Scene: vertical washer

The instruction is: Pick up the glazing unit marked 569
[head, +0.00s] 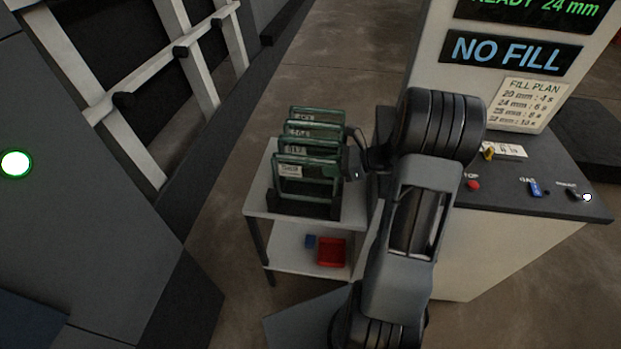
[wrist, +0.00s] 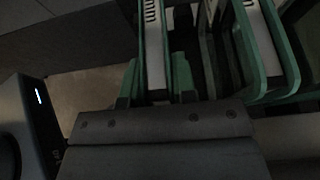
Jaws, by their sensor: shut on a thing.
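Several green-edged glazing units stand upright in a dark rack (head: 330,208) on a small cart in the head view. The front unit (head: 306,160) carries a white label; the label markings are too small to read, so I cannot tell which is 569. My gripper (head: 354,158) is at the right edges of the units. In the wrist view my gripper (wrist: 155,98) is shut on the edge of one glazing unit (wrist: 154,50), whose grey spacer shows "mm". Its number is hidden. Another glazing unit (wrist: 262,45) stands close to its right.
A control console (head: 540,180) with a "NO FILL" display (head: 512,53) stands right. A machine with a white frame (head: 160,65) stands left.

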